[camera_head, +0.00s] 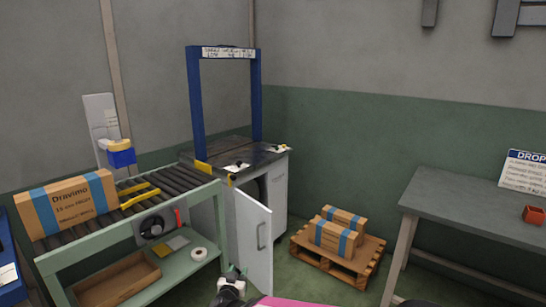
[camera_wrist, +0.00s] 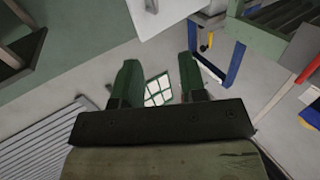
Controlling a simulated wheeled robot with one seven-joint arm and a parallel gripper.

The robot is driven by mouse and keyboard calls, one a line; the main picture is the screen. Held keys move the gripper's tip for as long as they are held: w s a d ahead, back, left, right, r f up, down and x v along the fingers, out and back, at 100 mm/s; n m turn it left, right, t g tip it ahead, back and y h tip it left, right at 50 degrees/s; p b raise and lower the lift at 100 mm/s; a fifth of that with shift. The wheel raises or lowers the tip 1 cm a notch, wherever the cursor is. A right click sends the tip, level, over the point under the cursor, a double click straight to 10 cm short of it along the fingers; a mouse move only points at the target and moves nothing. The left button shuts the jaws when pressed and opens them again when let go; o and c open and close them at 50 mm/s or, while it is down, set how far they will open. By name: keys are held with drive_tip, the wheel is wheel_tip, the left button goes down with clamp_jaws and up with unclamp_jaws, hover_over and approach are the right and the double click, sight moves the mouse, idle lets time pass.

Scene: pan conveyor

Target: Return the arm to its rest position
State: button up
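My gripper (camera_wrist: 158,72) shows in the wrist view with its two green fingers apart and no object held between them. Beyond the gap are the pale floor and a white-paned, window-like shape, both at a distance. In the head view part of my arm shows at the bottom edge, with a pink link. The end of the arm (camera_head: 232,275) is low, in front of the open cabinet door (camera_head: 258,240). I cannot tell the finger opening from that view.
A roller conveyor (camera_head: 175,182) carries a Dravimo box (camera_head: 68,204) at the left. A blue frame (camera_head: 195,100) stands over the dark table behind. A pallet (camera_head: 360,268) with two boxes is on the floor. A grey table (camera_head: 460,205) stands right. Floor between pallet and table looks clear.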

drive_tip(key=w+d+n+g+y, duration=0.5)
drive_tip(key=w+d+g+y, duration=0.25)
drive_tip(key=w, duration=0.25)
drive_tip(key=s+d+m+g+h, duration=0.1)
drive_tip(key=s+d+g, duration=0.2)
drive_tip(key=d, duration=0.5)
drive_tip(key=s+d+g+h, duration=0.1)
drive_tip(key=s+d+g, duration=0.2)
drive_tip(key=d, duration=0.5)
drive_tip(key=s+d+r+m+g+h, duration=0.1)
drive_tip(key=s+d+g+h, duration=0.1)
drive_tip(key=d, duration=0.6)
drive_tip(key=shift+s+d+m+g, duration=0.3)
drive_tip(key=shift+s+g, duration=0.2)
drive_tip(key=shift+g, duration=0.45)
drive_tip(key=shift+w, duration=0.1)
